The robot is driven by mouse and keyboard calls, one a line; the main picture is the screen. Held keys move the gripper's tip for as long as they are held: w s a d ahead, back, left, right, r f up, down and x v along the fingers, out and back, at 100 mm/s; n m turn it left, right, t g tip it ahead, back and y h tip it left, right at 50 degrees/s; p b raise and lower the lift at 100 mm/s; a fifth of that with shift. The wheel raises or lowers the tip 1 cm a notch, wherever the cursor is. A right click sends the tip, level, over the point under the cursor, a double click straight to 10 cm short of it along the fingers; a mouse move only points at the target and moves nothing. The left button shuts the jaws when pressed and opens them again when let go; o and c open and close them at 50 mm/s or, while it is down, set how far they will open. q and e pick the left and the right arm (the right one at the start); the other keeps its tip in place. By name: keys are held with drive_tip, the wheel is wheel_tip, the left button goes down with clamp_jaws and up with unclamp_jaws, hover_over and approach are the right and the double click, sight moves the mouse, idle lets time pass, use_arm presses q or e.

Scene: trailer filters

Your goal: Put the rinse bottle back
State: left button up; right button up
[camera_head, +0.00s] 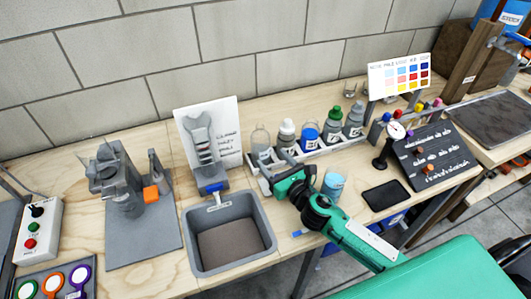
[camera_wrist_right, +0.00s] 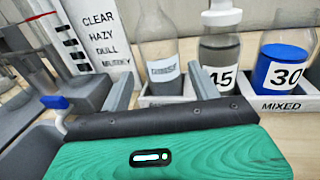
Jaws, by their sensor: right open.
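The rinse bottle (camera_head: 260,137) is clear, with a white label. It stands upright in the leftmost compartment of the white rack (camera_head: 341,145). In the right wrist view the bottle (camera_wrist_right: 160,40) shows straight ahead, its base behind the rack's low front wall. My right gripper (camera_head: 272,162) is open in front of the bottle. In the wrist view its two fingers (camera_wrist_right: 160,80) are spread wide, one to each side of the label, with nothing held. I cannot tell whether a finger touches the bottle. My left gripper is not in view.
A sink (camera_head: 229,266) lies at front left, a blue-white cup (camera_head: 333,184) and dark pad (camera_head: 386,197) at right.

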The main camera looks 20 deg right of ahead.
drive_tip(key=shift+v, duration=1.25)
